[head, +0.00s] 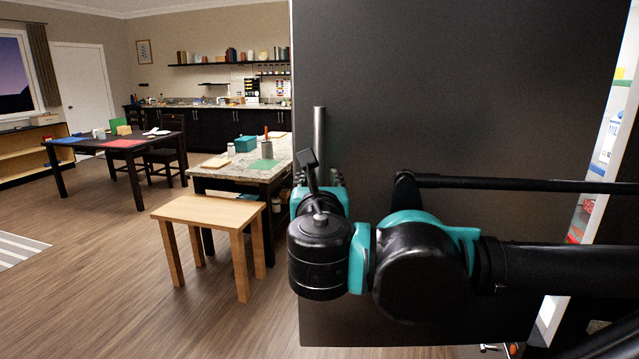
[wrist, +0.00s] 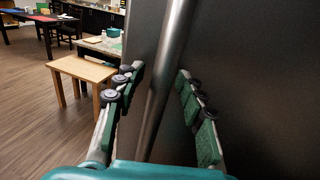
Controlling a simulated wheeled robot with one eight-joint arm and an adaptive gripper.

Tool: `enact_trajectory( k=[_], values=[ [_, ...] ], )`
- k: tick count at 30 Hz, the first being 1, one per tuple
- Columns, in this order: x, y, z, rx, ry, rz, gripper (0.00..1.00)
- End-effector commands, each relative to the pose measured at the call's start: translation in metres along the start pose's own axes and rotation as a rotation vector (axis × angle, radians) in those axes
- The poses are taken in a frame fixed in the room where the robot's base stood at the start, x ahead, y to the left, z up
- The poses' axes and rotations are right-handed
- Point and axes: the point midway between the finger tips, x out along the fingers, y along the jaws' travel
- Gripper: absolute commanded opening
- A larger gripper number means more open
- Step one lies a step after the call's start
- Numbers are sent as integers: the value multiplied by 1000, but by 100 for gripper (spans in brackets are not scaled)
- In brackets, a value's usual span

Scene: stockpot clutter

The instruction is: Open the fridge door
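The fridge door (head: 450,100) is a large dark panel filling the right half of the head view. It stands open, with the lit fridge interior (head: 603,140) showing past its right edge. Its vertical metal handle (head: 319,135) is near the left edge, and its lower part is hidden behind my wrist. In the wrist view, my gripper (wrist: 159,78) has its fingers spread to either side of the handle (wrist: 175,40). Gaps show between the handle and both finger pads, so the gripper looks open around the bar, not clamped on it.
A small wooden table (head: 210,212) and a granite-topped counter (head: 225,172) stand left of the door. A dark table (head: 85,146) with chairs is farther back. The wooden floor (head: 110,270) at the front left is clear.

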Motion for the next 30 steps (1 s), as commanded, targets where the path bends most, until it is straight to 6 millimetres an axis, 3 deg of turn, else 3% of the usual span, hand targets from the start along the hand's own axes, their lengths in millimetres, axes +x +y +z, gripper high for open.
enact_trajectory(
  k=[30],
  values=[
    [-70, 1, 0, 0, 0, 3, 39]
  ],
)
